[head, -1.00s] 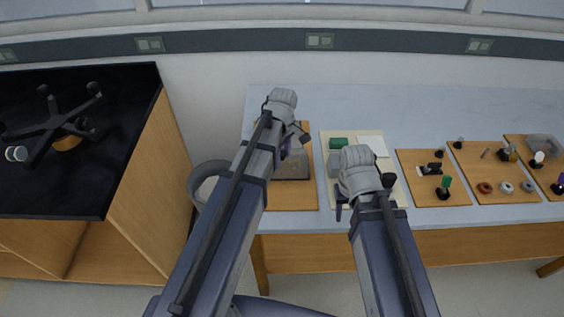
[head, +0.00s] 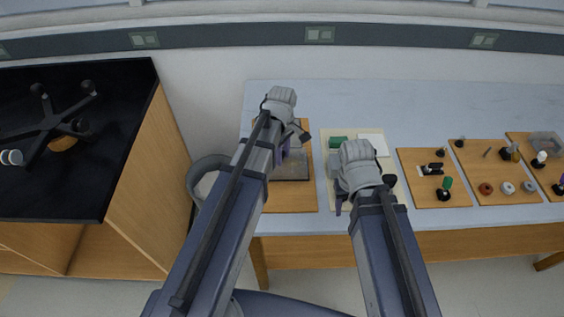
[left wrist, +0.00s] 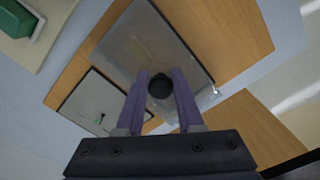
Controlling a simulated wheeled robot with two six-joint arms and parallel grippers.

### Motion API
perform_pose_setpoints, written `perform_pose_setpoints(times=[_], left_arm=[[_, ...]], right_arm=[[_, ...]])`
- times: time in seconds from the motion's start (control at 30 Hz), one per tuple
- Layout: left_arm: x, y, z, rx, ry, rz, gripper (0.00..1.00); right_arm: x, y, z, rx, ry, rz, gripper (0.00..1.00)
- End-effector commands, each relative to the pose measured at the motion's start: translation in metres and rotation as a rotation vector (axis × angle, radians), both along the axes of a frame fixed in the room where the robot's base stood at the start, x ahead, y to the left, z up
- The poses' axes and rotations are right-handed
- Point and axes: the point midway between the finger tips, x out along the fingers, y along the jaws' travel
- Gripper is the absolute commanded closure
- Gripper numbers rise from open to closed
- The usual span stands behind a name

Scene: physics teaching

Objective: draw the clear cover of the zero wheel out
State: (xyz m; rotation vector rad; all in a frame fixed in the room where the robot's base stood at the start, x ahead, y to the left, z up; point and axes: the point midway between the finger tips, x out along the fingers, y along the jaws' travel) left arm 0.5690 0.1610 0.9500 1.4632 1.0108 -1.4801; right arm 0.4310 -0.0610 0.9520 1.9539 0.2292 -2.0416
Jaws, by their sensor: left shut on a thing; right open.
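A greyish see-through panel, seemingly the clear cover (left wrist: 140,35), has a round black knob (left wrist: 160,87) in the left wrist view. My left gripper (left wrist: 161,76) has its two purple fingers on either side of the knob and is shut on it. Beside the cover is a pale plate with a small green mark (left wrist: 92,105), perhaps the zero wheel's instrument. In the head view the cover (head: 291,168) shows partly beside my left gripper (head: 286,146), whose arm hides much. My right gripper (head: 342,202) is open over the cream mat, its fingers mostly hidden.
The cream mat (head: 388,170) holds a green block (head: 338,142) and a white sheet (head: 374,144). Wooden boards with small parts (head: 434,177) lie to the right. The back of the table (head: 420,105) is clear.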

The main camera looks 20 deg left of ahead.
Motion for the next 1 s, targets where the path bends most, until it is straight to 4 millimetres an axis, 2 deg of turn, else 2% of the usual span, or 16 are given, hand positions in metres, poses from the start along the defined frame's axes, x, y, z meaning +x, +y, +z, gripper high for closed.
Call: perform_pose_setpoints(times=[0.17, 0.2, 0.47, 0.77, 1.0], left_arm=[[0.002, 0.004, 0.002, 0.011, -0.001, 0.003, 1.00], [0.003, 0.005, 0.003, 0.012, -0.001, 0.003, 0.59], [0.004, 0.004, 0.004, 0.010, -0.004, 0.002, 0.30], [0.005, 0.004, 0.005, 0.009, -0.004, 0.001, 0.29], [0.005, 0.004, 0.019, 0.009, -0.004, 0.001, 0.29]], right_arm=[[0.000, 0.000, 0.002, 0.000, 0.000, 0.000, 0.50], [0.000, 0.000, 0.003, 0.000, 0.000, 0.000, 0.50], [0.000, 0.000, 0.004, 0.000, 0.000, 0.000, 0.50], [0.000, 0.000, 0.005, 0.000, 0.000, 0.000, 0.50], [0.000, 0.000, 0.019, 0.000, 0.000, 0.000, 0.50]])
